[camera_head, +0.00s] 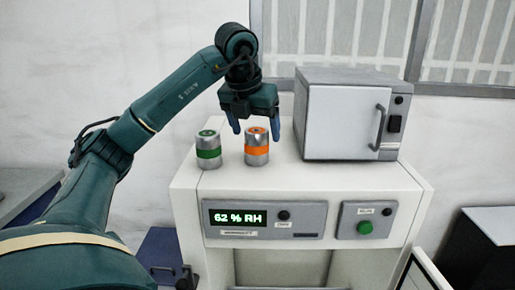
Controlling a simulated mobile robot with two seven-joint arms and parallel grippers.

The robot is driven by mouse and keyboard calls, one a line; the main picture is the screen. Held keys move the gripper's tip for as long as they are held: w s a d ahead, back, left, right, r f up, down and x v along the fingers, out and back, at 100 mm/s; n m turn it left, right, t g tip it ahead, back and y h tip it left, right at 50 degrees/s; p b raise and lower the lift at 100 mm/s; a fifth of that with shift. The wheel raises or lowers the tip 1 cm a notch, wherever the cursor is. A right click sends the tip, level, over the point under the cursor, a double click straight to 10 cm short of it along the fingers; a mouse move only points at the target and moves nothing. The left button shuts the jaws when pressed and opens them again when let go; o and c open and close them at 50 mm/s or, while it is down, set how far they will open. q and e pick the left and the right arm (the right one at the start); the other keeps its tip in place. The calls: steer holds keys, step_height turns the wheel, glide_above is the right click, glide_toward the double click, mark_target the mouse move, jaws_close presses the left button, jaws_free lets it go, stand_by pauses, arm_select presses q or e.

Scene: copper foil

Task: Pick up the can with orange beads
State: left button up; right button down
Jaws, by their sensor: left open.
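A metal can with an orange band (257,155) stands upright on the white cabinet top. Whether beads are inside it cannot be seen. A similar can with a green band (208,154) stands just to its left, with a small gap between. My left gripper (255,126) points down with its fingers spread. It is above and around the top of the orange-banded can in the picture; whether the fingers touch it cannot be told. My right gripper is not in view.
A grey box oven with a handled door (342,120) stands right of the cans. The cabinet top (300,180) is clear in front. Its front carries a humidity display (238,218) and a panel with a green button (365,228). A wall stands behind.

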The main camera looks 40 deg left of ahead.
mark_target(257, 147)
arm_select(q)
steer(key=shift+x, duration=1.1)
steer(key=f, duration=0.1)
steer(key=w+a+f, duration=0.1)
steer(key=f, duration=0.1)
steer(key=shift+w+a+f+p, duration=0.15)
steer(key=shift+p, duration=0.25)
steer(key=shift+w+f, duration=0.25)
steer(key=shift+f, duration=0.25)
steer(key=shift+c, duration=0.5)
steer(key=c, duration=1.1)
